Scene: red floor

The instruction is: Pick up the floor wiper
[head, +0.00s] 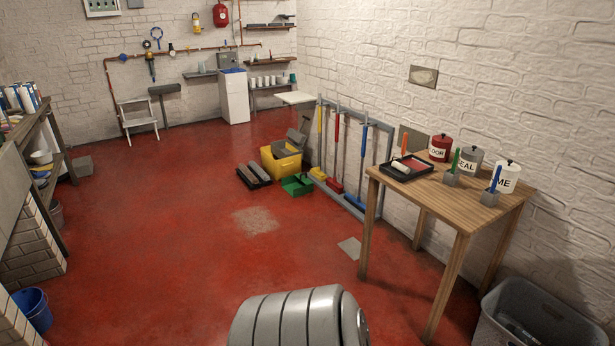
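A grey rack (384,165) stands against the right-hand wall. It holds several upright long-handled floor tools. One has a yellow grip (320,119), one a red grip (337,124) and one a blue grip (364,139). Yellow, red (334,186) and blue (354,199) heads rest near the floor at the rack's foot. I cannot tell from here which of these is the floor wiper. Neither of my grippers is in view.
A wooden table (448,198) with labelled tins stands right of the rack; a grey bin (540,310) is beside it. A yellow bucket (282,165), green dustpan (297,184) and dark trays (253,176) lie left of the rack. The red floor (170,250) is mostly clear.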

